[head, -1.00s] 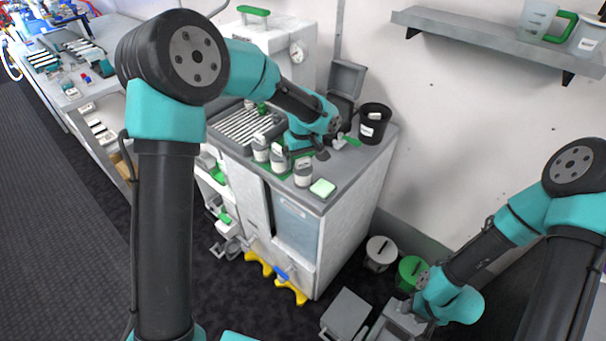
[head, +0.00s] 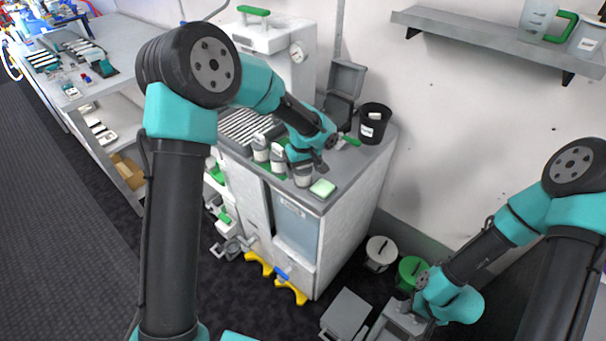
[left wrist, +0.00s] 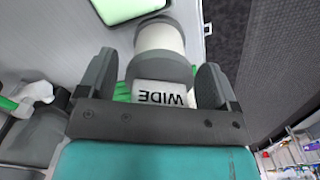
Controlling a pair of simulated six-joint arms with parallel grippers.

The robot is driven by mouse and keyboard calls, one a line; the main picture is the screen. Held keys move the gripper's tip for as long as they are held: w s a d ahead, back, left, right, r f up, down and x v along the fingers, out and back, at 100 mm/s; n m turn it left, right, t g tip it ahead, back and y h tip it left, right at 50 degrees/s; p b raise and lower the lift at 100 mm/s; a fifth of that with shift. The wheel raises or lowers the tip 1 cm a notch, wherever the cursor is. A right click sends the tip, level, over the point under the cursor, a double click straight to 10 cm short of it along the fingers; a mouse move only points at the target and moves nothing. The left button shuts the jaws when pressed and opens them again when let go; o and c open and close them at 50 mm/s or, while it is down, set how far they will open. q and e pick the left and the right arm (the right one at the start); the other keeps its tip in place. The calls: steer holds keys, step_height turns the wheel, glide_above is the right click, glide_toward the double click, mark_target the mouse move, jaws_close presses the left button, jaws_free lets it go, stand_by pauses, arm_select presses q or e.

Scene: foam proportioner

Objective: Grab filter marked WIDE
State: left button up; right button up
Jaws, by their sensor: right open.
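The filter marked WIDE (left wrist: 163,60) is a white and grey canister, its black lettering upside down in the left wrist view. In the head view it appears to be the front-right canister (head: 303,178) on the grey counter, partly covered by my gripper. My left gripper (left wrist: 158,72) is open, with one finger on each side of the filter and gaps beside it. In the head view my left gripper (head: 314,166) is at the top of that canister. My right gripper (head: 408,309) is low at the right, above grey boxes; its fingers are hard to make out.
Two similar canisters (head: 261,149) (head: 278,159) stand in a row to the left. A pale green pad (head: 323,188) lies close in front, near the counter edge. A black bucket (head: 374,123) and an open grey box (head: 345,85) stand behind. A ribbed tray (head: 245,126) is at the left.

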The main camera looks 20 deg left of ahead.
arm_select(q)
steer(key=c, duration=0.8)
steer(key=shift+r, duration=0.1)
steer(key=shift+r, duration=1.35)
steer(key=s+d, duration=0.1)
steer(key=s, duration=0.4)
steer(key=s+d+r, duration=0.1)
steer(key=s+d, duration=0.1)
steer(key=s, duration=0.3)
steer(key=s+d+r, duration=0.1)
steer(key=s, duration=0.4)
steer(key=shift+s+d, duration=0.25)
